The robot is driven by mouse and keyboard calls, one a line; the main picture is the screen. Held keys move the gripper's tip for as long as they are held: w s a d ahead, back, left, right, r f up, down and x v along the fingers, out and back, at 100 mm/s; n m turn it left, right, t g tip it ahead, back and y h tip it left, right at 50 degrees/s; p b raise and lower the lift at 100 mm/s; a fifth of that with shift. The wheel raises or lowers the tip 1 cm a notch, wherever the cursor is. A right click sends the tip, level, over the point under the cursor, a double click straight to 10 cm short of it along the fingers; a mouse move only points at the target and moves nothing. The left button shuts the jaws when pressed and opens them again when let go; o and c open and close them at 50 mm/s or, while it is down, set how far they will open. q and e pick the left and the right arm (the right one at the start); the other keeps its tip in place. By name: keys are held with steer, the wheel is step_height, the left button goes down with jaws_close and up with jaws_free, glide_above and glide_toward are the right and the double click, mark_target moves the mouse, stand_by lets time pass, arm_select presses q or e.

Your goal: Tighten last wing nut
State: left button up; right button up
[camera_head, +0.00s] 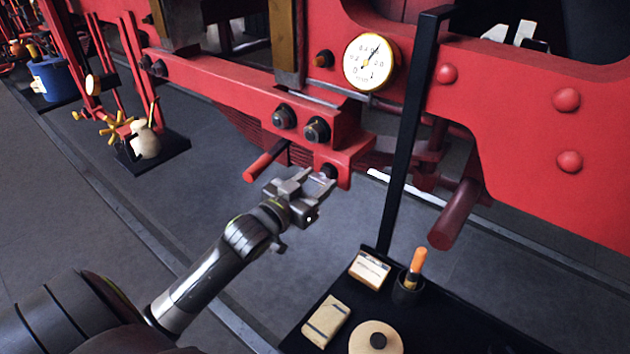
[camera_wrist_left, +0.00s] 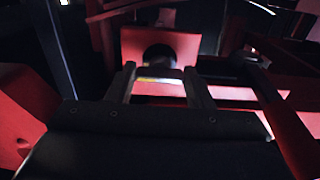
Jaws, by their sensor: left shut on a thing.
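My left gripper (camera_head: 318,185) reaches up from the lower left to the end of the red beam. It is shut on the wing nut, which is mostly hidden by the fingers in the head view. In the left wrist view the two fingers (camera_wrist_left: 161,85) stand either side of a thin bright, yellowish strip, the visible part of the wing nut (camera_wrist_left: 158,80). Just behind it is a dark round fitting (camera_wrist_left: 158,57) on a red block (camera_wrist_left: 185,48). In the head view this dark fitting (camera_head: 328,170) sits low on the red bracket. My right gripper is not in view.
Two dark bolts (camera_head: 300,122) sit above on the beam, and a red rod (camera_head: 265,161) sticks out left of the gripper. A pressure gauge (camera_head: 370,61) is above right. A black post (camera_head: 407,140) rises from a black tray (camera_head: 460,332) holding boxes and a cup.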

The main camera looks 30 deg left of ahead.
arm_select(q)
steer(key=o, duration=1)
steer(key=s, duration=0.5)
steer(key=s+a, duration=0.1)
steer(key=s, duration=1.1)
steer(key=shift+s+a, duration=0.15)
steer(key=shift+s, duration=0.05)
